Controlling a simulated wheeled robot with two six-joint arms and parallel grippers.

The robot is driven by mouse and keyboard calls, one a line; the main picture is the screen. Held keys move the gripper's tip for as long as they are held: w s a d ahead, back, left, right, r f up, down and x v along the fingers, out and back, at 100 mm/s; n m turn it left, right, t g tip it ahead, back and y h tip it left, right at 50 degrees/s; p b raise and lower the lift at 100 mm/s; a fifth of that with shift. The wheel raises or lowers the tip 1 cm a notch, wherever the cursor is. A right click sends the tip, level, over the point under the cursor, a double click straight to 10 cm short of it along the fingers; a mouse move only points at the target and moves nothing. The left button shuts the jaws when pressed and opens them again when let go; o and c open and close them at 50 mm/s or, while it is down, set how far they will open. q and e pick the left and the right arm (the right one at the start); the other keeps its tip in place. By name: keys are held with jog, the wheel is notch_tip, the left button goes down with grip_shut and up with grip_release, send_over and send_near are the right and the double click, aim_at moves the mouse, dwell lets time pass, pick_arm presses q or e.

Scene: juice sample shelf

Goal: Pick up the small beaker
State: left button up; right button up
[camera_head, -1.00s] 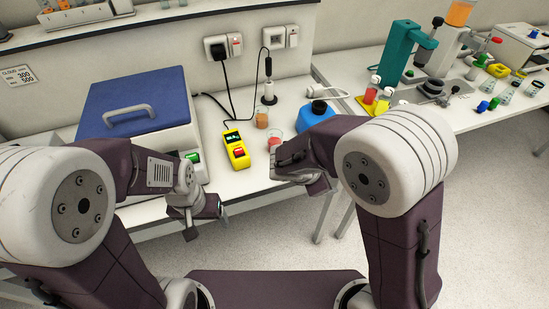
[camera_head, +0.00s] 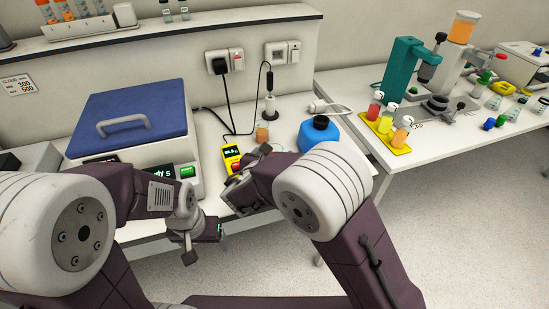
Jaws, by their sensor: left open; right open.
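A small beaker with orange contents (camera_head: 262,134) stands upright on the bench, behind my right arm. The small beaker with red contents seen beside it before is now hidden behind my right arm. My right gripper (camera_head: 232,192) is open near the bench's front, by the yellow handheld meter, with nothing visible in it. My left gripper (camera_head: 206,241) is open and empty, in front of the bench edge and below the blue-lidded device.
A blue-lidded device (camera_head: 130,120) fills the bench's left. A yellow meter (camera_head: 231,154) and a blue bottle (camera_head: 319,136) stand near my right arm. A yellow rack (camera_head: 384,141) with coloured containers is on the right bench, beside a teal stand (camera_head: 402,75). Cables cross the bench back.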

aim_at(277, 147)
jog(key=x, duration=0.5)
jog(key=shift+w+a, duration=0.15)
jog(key=shift+w, duration=0.05)
jog(key=shift+r, duration=0.1)
jog(key=c, duration=1.5)
jog(key=shift+r, duration=0.15)
jog(key=shift+r+p, duration=0.3)
jog(key=shift+r, duration=0.35)
notch_tip(277, 147, up, 3)
jog(key=shift+f, duration=0.1)
jog(key=s+d+r, duration=0.2)
jog(key=d, duration=0.1)
jog(key=s+d+r, duration=0.2)
jog(key=d, duration=0.1)
jog(key=s+d+r, duration=0.2)
jog(key=d, duration=0.1)
jog(key=shift+s+d+r, duration=0.25)
jog(key=shift+s+r, duration=0.05)
